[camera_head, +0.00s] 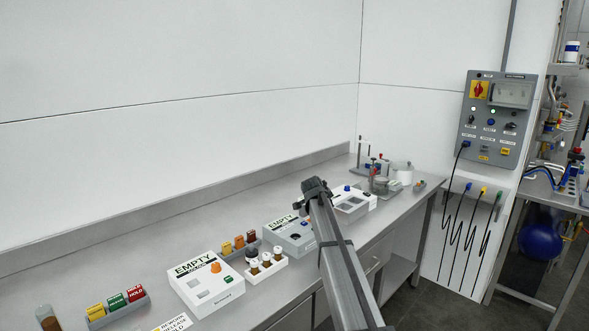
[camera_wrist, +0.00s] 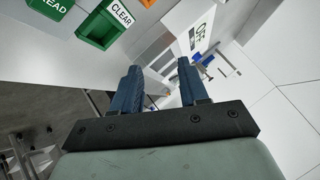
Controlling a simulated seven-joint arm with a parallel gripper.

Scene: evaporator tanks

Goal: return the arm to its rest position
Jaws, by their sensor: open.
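My gripper (camera_wrist: 160,67) shows in the wrist view with its two blue fingers apart and nothing between them. Beyond the fingers is a white box (camera_wrist: 187,35) with dark lettering. Green tags, one reading CLEAR (camera_wrist: 118,16), are at the upper left of that view. In the head view my arm rises from the bottom edge to a dark joint in front of the bench; the fingers cannot be made out there.
The grey bench (camera_head: 120,245) carries a white EMPTY box (camera_head: 205,285), a second EMPTY box (camera_head: 290,236), a tag rack (camera_head: 118,308) and a white vial rack (camera_head: 266,268). A control panel (camera_head: 494,118) hangs on the wall at right. The bench strip along the back wall is clear.

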